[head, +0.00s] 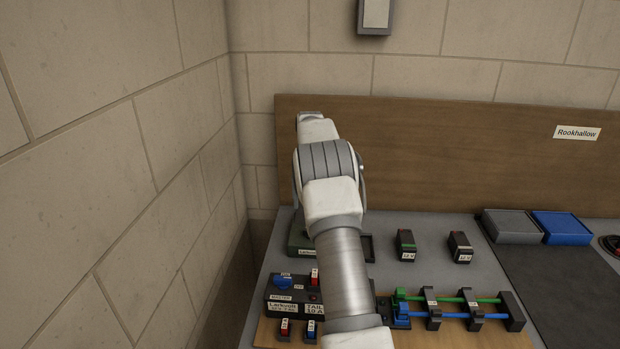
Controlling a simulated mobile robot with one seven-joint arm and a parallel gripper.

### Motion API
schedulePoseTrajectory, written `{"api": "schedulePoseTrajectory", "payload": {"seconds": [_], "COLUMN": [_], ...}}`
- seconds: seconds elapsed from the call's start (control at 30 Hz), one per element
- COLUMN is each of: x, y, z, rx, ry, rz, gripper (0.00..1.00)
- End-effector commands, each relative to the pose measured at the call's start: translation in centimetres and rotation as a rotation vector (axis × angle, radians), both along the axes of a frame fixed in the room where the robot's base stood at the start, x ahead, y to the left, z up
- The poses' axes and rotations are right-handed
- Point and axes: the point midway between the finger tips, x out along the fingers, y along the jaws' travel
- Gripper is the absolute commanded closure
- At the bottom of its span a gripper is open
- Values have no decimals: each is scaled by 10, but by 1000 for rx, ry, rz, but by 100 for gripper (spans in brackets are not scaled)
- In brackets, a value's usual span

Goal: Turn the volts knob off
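A black box (283,296) with white labels, one reading "TAIL 10 A", sits at the lower middle of the head view. It carries a blue knob (283,282) and a red part (314,277) with a small label. The lettering by the knob is too small to read, so I cannot tell if it is the volts knob. Behind it is a dark green unit (298,241), mostly hidden by my arm; any knob there is out of sight. My arm reaches over both units toward the back board. My gripper's fingers do not show.
A wooden board (450,150) stands behind the grey bench. Two small dark blocks (406,246) (460,248) stand right of my arm. Green and blue rods (455,312) lie in black holders in front. Grey (512,226) and blue (552,227) trays stand right. A block wall closes the left.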

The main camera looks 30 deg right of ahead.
Motion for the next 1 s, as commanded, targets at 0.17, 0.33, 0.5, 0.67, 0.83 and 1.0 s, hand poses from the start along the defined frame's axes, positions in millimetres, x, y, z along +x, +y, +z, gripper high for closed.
{"api": "schedulePoseTrajectory", "payload": {"seconds": [0.17, 0.33, 0.5, 0.67, 0.83, 1.0], "x": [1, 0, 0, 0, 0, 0], "y": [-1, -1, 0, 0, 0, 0], "z": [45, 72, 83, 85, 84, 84], "rx": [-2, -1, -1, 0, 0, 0], "ry": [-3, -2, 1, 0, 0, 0], "rz": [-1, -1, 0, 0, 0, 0], "gripper": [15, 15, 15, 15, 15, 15]}}
